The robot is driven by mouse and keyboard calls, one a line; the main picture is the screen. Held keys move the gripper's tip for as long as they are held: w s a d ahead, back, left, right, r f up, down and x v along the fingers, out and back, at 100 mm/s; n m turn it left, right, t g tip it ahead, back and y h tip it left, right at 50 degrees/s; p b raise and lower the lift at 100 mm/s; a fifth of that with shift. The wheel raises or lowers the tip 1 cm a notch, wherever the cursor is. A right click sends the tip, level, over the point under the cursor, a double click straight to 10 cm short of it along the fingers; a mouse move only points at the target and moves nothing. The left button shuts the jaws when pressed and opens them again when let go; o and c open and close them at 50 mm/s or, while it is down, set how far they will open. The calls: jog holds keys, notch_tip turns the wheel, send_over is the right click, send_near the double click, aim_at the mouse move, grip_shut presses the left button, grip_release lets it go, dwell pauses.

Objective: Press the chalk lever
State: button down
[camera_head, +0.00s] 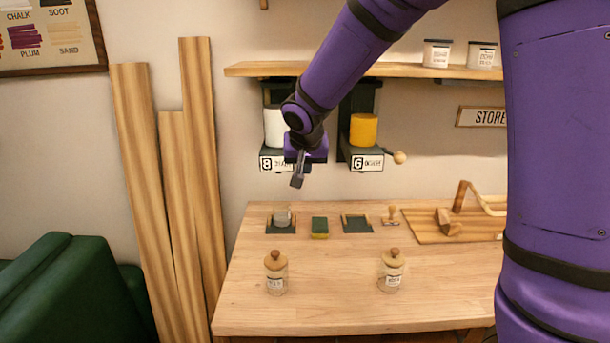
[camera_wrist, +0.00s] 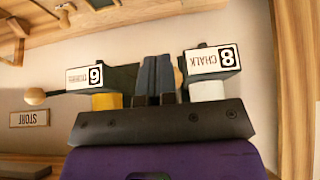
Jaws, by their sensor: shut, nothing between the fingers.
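My gripper (camera_head: 297,181) is shut and empty, pointing down in front of the dispenser's right side. In the wrist view the shut fingers (camera_wrist: 158,75) sit between the two dispensers. The chalk lever is not clearly visible; the gripper covers the area where it could be. I cannot tell whether the fingers touch it.
An ochre dispenser (camera_head: 363,130) hangs to the right, its lever ending in a wooden ball (camera_head: 399,157). Lidded jars (camera_head: 276,272) stand nearer on the table (camera_head: 330,305). Tall planks (camera_head: 137,180) lean at left.

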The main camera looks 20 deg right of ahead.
jog(key=s+a+r, duration=0.1)
jog(key=s+r, duration=0.3)
jog(key=shift+s+a+r, duration=0.15)
jog(key=shift+a, duration=0.05)
dwell(2.9)
jog(key=s+d+r+n, duration=0.1)
jog(key=s+d+r, duration=0.25)
jog(key=s, duration=0.35)
jog(key=s+d+r, duration=0.3)
jog(key=s+d, duration=0.1)
jog(key=s, duration=0.3)
jog(key=s+d+n+y, duration=0.1)
jog(key=s+n, duration=0.1)
jog(key=s, duration=1.2)
jog(key=shift+s+d+n+g+y, duration=0.2)
jog(key=shift+s+n+g+y, duration=0.1)
jog(key=shift+s+y, duration=0.1)
jog(key=shift+w, duration=0.1)
